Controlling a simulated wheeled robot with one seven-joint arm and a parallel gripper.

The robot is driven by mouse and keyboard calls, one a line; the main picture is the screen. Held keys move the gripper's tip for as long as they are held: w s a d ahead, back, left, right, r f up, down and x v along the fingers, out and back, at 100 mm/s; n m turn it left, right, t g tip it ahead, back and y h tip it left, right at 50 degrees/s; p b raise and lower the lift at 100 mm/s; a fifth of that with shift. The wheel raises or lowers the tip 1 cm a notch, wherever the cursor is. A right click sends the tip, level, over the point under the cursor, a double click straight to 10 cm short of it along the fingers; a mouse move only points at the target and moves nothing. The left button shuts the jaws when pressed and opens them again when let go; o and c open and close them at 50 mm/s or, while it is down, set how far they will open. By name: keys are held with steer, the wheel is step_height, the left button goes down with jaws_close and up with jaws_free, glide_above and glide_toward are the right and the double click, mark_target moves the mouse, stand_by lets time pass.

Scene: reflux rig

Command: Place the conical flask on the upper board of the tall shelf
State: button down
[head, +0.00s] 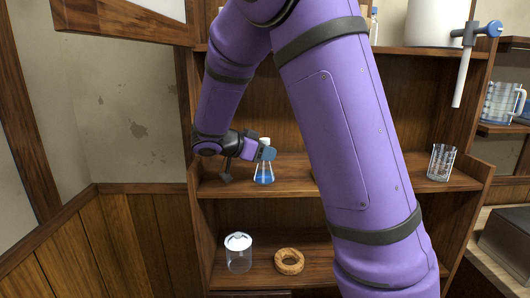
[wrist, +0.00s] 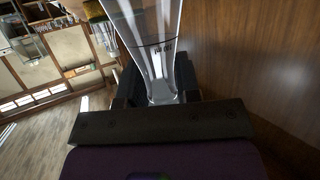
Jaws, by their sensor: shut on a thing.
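The conical flask (head: 264,176), clear glass with blue liquid, is at the middle board (head: 300,170) of the tall wooden shelf. My gripper (head: 264,153) is shut on its neck, reaching in from the left. The flask looks upright; I cannot tell whether its base touches the board or hangs just above it. In the wrist view the clear glass flask (wrist: 158,45) sits between the jaws, with a dark printed mark on it. The upper board (head: 425,51) is partly hidden behind my arm.
A white vessel (head: 436,22) and a small bottle (head: 374,26) stand on the upper board. A tap-like fitting (head: 466,50) hangs at its right end. A beaker (head: 441,163) stands on the middle board. A lidded jar (head: 238,255) and a cork ring (head: 289,261) are on the lower board.

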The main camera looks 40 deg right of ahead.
steer(key=c, duration=0.8)
jaws_free()
steer(key=s+v, duration=0.1)
steer(key=v, duration=1.1)
steer(key=s+d+r+n+y, duration=0.1)
steer(key=s+d+n+y, duration=0.3)
steer(key=s+n+y, duration=0.6)
steer(key=s+a+n+t+y, duration=0.1)
steer(key=s+a+n+t, duration=0.1)
steer(key=s, duration=0.6)
steer(key=s+a+n+t+y, duration=0.2)
steer(key=s+a+n+t, duration=0.1)
steer(key=s+n, duration=0.3)
steer(key=shift+s+a+r+n+t, duration=0.4)
steer(key=shift+s+t, duration=0.3)
steer(key=shift+s, duration=0.55)
